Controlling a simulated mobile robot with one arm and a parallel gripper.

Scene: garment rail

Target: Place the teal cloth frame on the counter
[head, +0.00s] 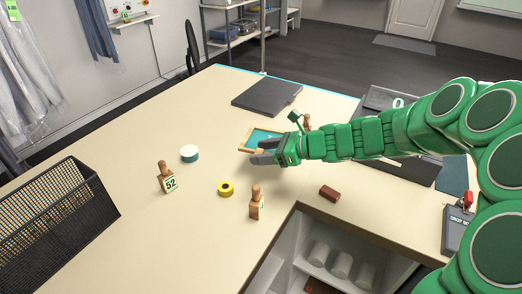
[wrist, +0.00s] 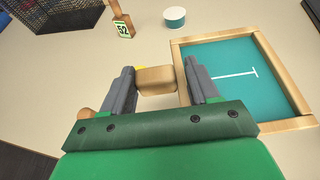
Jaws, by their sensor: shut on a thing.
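The teal cloth frame (head: 262,136) has a light wooden border and a teal face, near the middle of the counter (head: 130,210) in the head view. In the wrist view the teal cloth frame (wrist: 240,74) fills the right side, with a white T-shaped line on it. My gripper (head: 262,155) is at the frame's near edge. In the wrist view my gripper (wrist: 165,88) is shut on a wooden block (wrist: 156,80) at the frame's left side. My fingers partly hide that side. I cannot tell whether the frame touches the counter.
A white-and-teal roll (head: 189,153), a wooden stamp marked 52 (head: 168,178), a yellow tape roll (head: 226,189) and another stamp (head: 256,203) stand left and in front. A dark flat panel (head: 267,95) lies behind. A black mesh basket (head: 60,215) is far left. A brown cylinder (head: 329,194) lies near the edge.

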